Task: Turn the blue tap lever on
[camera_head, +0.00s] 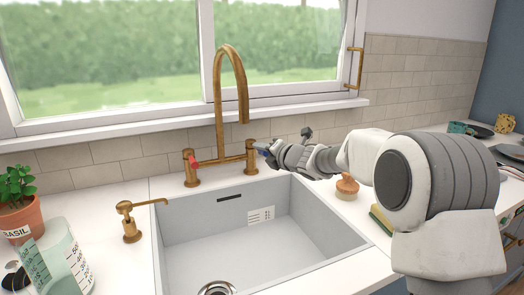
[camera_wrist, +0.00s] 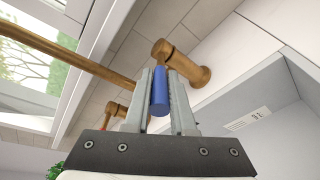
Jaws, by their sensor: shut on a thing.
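The brass tap (camera_head: 219,95) stands behind the sink, with a tall arched spout and a valve post at each side. The blue tap lever (camera_wrist: 160,92) is a short blue cylinder at the right valve post (camera_head: 250,158). In the wrist view it lies between the two fingers of my gripper (camera_wrist: 161,76), which is shut on it. In the head view, my gripper (camera_head: 269,153) reaches the right post from the right and hides most of the lever. The red lever (camera_head: 194,161) is on the left post, clear of my gripper.
The grey sink (camera_head: 185,250) lies below the tap. A brass soap dispenser (camera_head: 130,225), a glass jug (camera_head: 62,262) and a basil pot (camera_head: 20,218) stand at the left. A wooden brush (camera_head: 347,186) sits right of the sink, under my arm. The window ledge runs behind.

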